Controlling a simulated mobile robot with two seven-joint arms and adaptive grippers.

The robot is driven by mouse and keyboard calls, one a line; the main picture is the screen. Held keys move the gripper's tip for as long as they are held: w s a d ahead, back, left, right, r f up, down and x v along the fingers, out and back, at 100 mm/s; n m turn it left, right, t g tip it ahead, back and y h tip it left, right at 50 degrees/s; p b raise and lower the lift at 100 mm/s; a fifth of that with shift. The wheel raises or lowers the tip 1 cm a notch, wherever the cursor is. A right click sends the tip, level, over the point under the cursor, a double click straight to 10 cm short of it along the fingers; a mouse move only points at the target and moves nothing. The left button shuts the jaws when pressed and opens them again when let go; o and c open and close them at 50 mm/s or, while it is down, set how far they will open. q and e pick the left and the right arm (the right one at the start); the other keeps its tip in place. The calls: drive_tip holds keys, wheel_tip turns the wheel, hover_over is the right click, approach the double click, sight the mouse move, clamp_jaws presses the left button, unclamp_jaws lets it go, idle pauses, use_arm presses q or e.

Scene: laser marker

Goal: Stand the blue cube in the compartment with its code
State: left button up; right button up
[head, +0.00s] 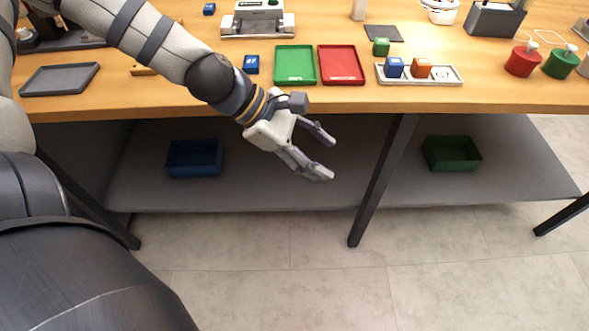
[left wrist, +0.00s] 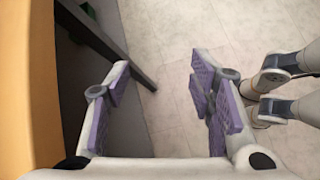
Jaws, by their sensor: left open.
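One blue cube (head: 251,64) with a pale mark on top sits on the table, left of the green tray (head: 294,80). Another blue cube (head: 394,67) stands in the left part of a white compartment tray (head: 449,82), with an orange cube (head: 421,68) beside it. A third small blue cube (head: 209,9) is at the back. The marks are too small to read. My left gripper (head: 326,155) is open and empty, in front of the table edge and below its top. Its spread fingers also show in the left wrist view (left wrist: 160,75). My right gripper is not in view.
A red tray (head: 341,80) lies right of the green one. A green cube (head: 381,47) is by a dark mat (head: 384,33). A grey machine (head: 258,27) stands behind. A grey tray (head: 60,80) is at left. Blue (head: 194,170) and green bins (head: 452,165) sit on the lower shelf.

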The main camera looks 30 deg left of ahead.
use_arm(q)
drive_tip(key=s+f+m+g+y, duration=0.2)
drive_tip(key=s+f+m, duration=0.2)
drive_tip(key=s+f, duration=0.3)
drive_tip(key=shift+a+f+y, duration=0.3)
drive_tip(key=shift+f, duration=0.55)
drive_tip(key=s+a+f+m+g+y, duration=0.2)
drive_tip(key=s+f+m, duration=0.2)
drive_tip(key=s+m, duration=0.4)
drive_tip(key=s+a+f+m+g+y, duration=0.2)
drive_tip(key=s+f+m, duration=0.3)
drive_tip(key=s+m, duration=0.3)
drive_tip(key=s+y, duration=0.1)
drive_tip(key=s, duration=0.3)
drive_tip(key=shift+s+a+f, duration=0.15)
drive_tip(key=shift+s+f, duration=0.15)
drive_tip(key=shift+s, duration=0.1)
